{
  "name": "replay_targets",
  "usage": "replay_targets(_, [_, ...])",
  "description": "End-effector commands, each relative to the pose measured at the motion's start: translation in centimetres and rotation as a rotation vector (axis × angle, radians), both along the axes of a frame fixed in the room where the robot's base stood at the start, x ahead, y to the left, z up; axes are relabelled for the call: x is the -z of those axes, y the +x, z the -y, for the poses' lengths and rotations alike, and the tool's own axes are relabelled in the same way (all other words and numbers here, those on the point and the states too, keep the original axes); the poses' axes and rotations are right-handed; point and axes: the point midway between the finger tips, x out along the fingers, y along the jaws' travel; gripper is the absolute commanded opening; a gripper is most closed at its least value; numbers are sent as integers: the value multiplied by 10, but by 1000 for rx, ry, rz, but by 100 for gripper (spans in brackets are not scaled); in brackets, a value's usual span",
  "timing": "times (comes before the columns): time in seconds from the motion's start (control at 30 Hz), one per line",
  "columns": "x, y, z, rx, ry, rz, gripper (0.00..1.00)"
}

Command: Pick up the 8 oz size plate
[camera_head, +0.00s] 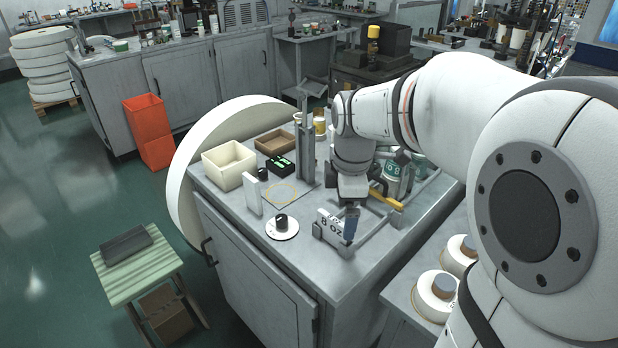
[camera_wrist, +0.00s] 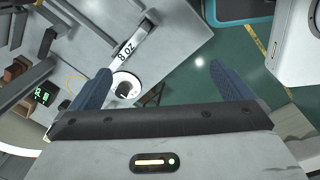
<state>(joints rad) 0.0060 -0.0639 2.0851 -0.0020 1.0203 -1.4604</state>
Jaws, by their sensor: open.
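The 8 oz plate (camera_head: 329,229) is a pale plate with black "8 OZ" lettering, standing in a grey metal holder near the front edge of the grey bench. In the wrist view, the plate (camera_wrist: 128,52) lies above and between the fingers. My gripper (camera_head: 350,222) has blue fingers and is close beside the plate's right end in the head view; contact cannot be told. In the wrist view, my gripper (camera_wrist: 165,88) is open with nothing between its fingers. The finger hides part of the plate's right end and holder in the head view.
A white disc with a black knob (camera_head: 282,227) sits left of the plate. A cream bin (camera_head: 228,164), a small box with a green display (camera_head: 279,166) and metal posts (camera_head: 305,150) stand behind. A yellow bar (camera_head: 386,200) lies right. The bench edge is close.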

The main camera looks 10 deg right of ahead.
Motion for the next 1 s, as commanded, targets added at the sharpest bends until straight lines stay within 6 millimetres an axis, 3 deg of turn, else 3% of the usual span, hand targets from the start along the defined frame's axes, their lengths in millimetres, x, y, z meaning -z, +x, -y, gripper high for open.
replay_targets(0.2, [27, 48, 1, -453, -29, -66, 100])
replay_targets(0.4, [40, 69, 2, -688, -34, -92, 100])
replay_targets(0.77, [72, 73, 1, -743, -34, -100, 100])
replay_targets(1.0, [107, 72, -3, -741, -34, -101, 100])
